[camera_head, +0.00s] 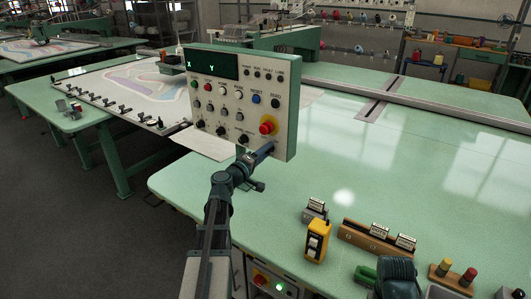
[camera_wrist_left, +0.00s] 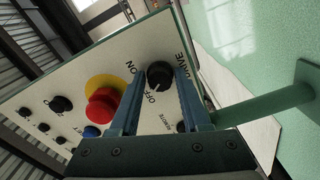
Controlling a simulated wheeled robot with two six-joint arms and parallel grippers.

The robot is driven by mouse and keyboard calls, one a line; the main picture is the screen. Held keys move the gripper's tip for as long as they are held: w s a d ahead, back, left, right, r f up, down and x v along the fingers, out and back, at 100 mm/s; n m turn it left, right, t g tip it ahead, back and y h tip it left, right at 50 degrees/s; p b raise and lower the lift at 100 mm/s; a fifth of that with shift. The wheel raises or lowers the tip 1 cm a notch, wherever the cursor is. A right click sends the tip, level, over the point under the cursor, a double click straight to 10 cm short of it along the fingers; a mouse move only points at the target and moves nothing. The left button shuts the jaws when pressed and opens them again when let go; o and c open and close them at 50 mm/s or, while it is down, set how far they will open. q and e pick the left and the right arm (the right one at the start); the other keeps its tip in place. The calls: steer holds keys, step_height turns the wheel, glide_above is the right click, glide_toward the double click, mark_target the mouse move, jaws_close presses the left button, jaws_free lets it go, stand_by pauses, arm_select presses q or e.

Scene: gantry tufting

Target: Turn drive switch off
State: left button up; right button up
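The drive switch is a round black knob (camera_wrist_left: 160,74) on the pale control panel (camera_wrist_left: 50,85), beside the labels DRIVE, ON and OFF. A small light mark shows on its lower side, near OFF. In the head view the control panel (camera_head: 240,115) stands upright at the table's edge. My left gripper (camera_head: 270,146) is at its lower right corner and hides the switch there. In the left wrist view my left gripper (camera_wrist_left: 161,76) has its fingers apart, one on each side of the knob. I cannot tell whether they touch it. My right gripper is not in view.
A red emergency button (camera_wrist_left: 102,108) on a yellow ring sits close to the left finger. A green support bar (camera_wrist_left: 262,106) is right of the gripper. A yellow pendant (camera_head: 318,240) and a wooden block (camera_head: 372,240) stand on the green table (camera_head: 420,170).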

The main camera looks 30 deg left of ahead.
arm_select(q)
steer(key=o, duration=0.3)
steer(key=s, duration=0.9)
steer(key=s+a, duration=0.1)
steer(key=s, duration=0.3)
steer(key=shift+s, duration=0.4)
